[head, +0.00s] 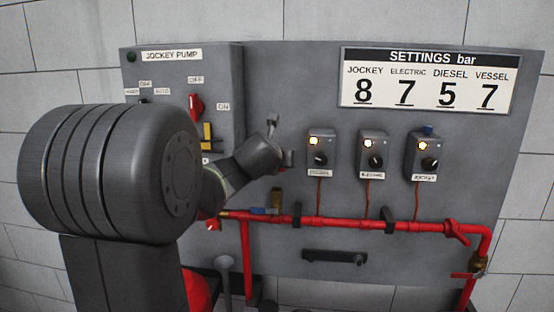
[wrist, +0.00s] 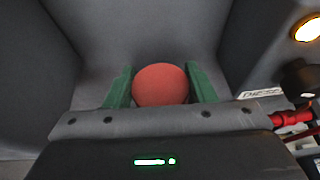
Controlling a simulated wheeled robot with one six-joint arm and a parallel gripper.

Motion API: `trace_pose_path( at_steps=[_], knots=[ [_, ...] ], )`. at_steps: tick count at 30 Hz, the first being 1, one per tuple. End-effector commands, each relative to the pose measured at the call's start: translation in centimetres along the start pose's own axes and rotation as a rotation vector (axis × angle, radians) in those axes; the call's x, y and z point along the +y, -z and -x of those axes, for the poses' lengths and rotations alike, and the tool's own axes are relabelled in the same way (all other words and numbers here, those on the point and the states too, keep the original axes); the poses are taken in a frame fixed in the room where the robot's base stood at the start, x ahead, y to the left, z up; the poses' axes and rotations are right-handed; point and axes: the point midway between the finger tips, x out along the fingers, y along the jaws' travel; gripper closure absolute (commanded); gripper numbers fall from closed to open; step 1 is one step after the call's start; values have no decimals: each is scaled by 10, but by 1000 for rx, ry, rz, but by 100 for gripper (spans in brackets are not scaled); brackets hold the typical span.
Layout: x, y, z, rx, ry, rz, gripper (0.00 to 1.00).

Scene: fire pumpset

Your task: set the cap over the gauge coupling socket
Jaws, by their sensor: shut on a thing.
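My gripper (head: 281,142) is in front of the grey panel, left of the three small control boxes and above the red pipe. In the wrist view, its green fingers (wrist: 161,90) are shut on a round, dull red cap (wrist: 162,84). I cannot make out the cap clearly in the head view. The cap is apart from this fitting.
The red pipe (head: 340,223) runs along the panel (head: 290,80), with black clamps and a red valve handle (head: 457,232) at right. Control boxes (head: 321,148) stick out right of my gripper. The jockey pump box (head: 222,75) is at left. A black handle (head: 335,257) sits below the pipe.

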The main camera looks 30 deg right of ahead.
Motion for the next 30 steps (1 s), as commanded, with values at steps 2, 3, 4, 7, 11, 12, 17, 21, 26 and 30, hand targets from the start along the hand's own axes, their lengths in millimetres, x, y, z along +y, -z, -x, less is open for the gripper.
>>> trace_pose_path(
  at_steps=[2,3,4,7,11,12,17,21,26,30],
  knots=[
    [0,4,-1,-1,0,0,76],
    [0,6,-2,-1,0,0,76],
    [0,7,-3,-1,0,0,76],
    [0,14,-6,0,0,0,76],
    [0,24,-10,0,1,0,76],
    [0,27,-11,0,1,0,76],
    [0,38,-16,0,1,0,76],
    [0,45,-18,0,1,0,76],
    [0,47,-19,0,0,0,76],
    [0,46,-19,0,0,0,76]
  ],
)
